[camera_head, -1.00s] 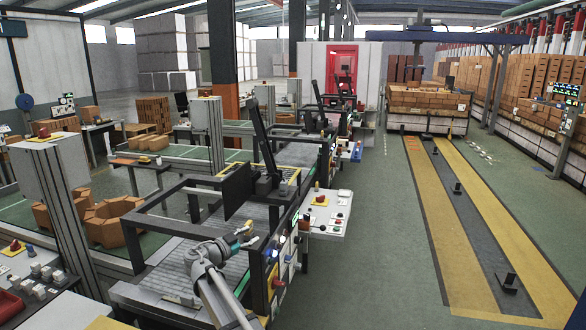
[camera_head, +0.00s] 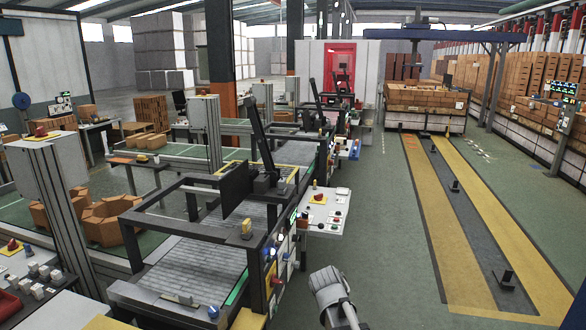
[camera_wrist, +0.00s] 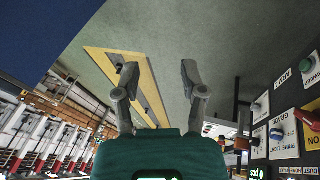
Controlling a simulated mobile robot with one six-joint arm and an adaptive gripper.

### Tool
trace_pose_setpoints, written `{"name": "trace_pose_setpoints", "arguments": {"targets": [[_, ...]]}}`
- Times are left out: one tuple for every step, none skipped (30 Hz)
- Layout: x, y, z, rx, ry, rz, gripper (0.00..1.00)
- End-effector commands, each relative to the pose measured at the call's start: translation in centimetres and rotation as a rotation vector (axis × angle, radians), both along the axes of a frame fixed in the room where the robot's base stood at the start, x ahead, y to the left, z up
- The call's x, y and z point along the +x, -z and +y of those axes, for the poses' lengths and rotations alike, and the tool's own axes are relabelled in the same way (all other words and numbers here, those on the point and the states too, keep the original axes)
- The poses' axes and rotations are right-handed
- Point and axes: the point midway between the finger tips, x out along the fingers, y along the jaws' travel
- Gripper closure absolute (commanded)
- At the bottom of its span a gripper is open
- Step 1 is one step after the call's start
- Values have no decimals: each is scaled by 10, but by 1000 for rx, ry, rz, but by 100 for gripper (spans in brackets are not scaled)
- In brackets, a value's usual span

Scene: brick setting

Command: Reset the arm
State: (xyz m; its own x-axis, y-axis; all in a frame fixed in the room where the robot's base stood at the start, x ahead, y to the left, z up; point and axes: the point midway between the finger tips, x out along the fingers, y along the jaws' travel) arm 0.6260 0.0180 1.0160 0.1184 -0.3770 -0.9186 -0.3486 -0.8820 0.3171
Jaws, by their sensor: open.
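My gripper (camera_wrist: 158,78) shows in the wrist view with its two grey fingers apart and nothing between them. Beyond the fingers is the green-grey floor with part of a yellow floor stripe (camera_wrist: 95,55). In the head view a pale grey part of my arm stands at the bottom, right of the machine frame; the gripper itself is not visible there.
A dark machine frame (camera_head: 262,268) with a slatted conveyor bed (camera_head: 200,262) stands left of my arm. A white control box (camera_head: 325,212) juts out from it. A panel with labelled switches (camera_wrist: 295,130) is close on the wrist view's right.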

Motion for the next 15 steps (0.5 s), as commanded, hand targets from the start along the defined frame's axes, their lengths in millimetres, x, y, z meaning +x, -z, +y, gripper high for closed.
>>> {"name": "trace_pose_setpoints", "arguments": {"targets": [[-20,4,-8,48,-34,40,46],[-27,6,-10,78,-59,62,46],[-37,8,-13,116,-94,89,46],[-44,10,-14,145,-119,107,46],[-51,11,-16,174,-144,122,46],[-59,13,-16,209,-176,140,46],[-64,13,-17,233,-199,150,46],[-69,14,-18,255,-221,158,46],[-74,14,-18,283,-248,167,46],[-78,15,-18,301,-265,171,46],[-81,15,-18,316,-280,175,46],[-84,15,-17,333,-298,180,46],[-86,15,-18,342,-308,183,46],[-87,15,-18,351,-317,184,46],[-88,15,-18,358,-324,186,46]]}}
